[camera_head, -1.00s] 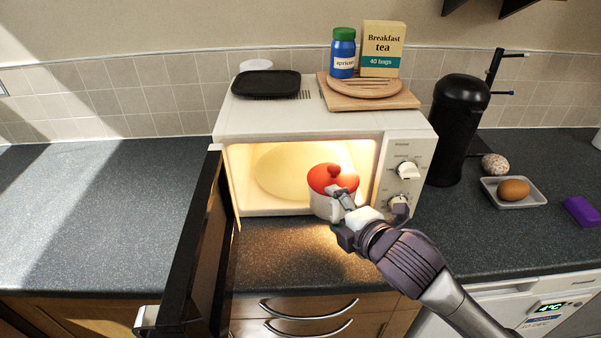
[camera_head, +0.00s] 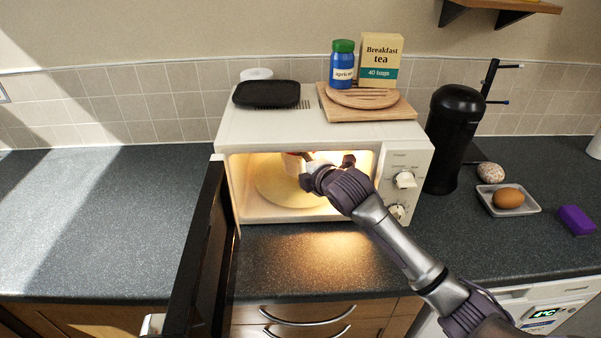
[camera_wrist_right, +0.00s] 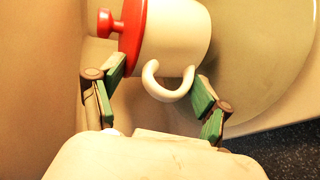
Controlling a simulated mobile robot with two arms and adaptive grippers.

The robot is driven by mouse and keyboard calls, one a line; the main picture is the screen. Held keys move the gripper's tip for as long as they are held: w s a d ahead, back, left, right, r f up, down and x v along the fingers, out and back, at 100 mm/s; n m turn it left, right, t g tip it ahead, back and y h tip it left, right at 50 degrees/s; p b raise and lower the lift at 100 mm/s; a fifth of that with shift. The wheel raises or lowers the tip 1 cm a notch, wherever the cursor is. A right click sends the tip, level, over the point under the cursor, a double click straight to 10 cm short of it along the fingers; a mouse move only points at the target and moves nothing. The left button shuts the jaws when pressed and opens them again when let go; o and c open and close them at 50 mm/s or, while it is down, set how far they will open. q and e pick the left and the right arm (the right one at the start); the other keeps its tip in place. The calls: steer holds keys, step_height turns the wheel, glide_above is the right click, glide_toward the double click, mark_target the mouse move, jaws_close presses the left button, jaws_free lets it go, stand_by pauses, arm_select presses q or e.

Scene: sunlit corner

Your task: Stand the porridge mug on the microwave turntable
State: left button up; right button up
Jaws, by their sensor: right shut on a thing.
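The porridge mug (camera_head: 292,166), cream with a red knobbed lid, is inside the microwave, its upper part hidden by the roof edge. In the right wrist view the mug (camera_wrist_right: 178,38) shows its handle, facing my gripper. My right gripper (camera_head: 318,172) reaches through the open front and is shut on the mug, with green-padded fingers (camera_wrist_right: 156,75) on either side of the handle. The pale round turntable (camera_head: 276,194) lies under the mug in the head view. I cannot tell whether the mug's base touches it. My left gripper is not in view.
The microwave (camera_head: 300,135) is lit, its dark door (camera_head: 200,250) swung open at left. On top are a black tray (camera_head: 267,94), a board (camera_head: 365,108), a blue jar (camera_head: 342,68) and a tea box (camera_head: 380,62). A black machine (camera_head: 455,140) stands at right.

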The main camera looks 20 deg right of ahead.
steer(key=shift+w+r, duration=0.15)
steer(key=shift+w, duration=0.3)
steer(key=shift+w+f, duration=0.15)
steer(key=shift+f, duration=0.05)
step_height(320, 180, down, 2)
steer(key=shift+a+f+p, duration=0.1)
steer(key=shift+p, duration=0.35)
steer(key=shift+f, duration=0.5)
steer(key=o, duration=1.4)
steer(key=shift+f, duration=0.15)
steer(key=shift+s, duration=0.2)
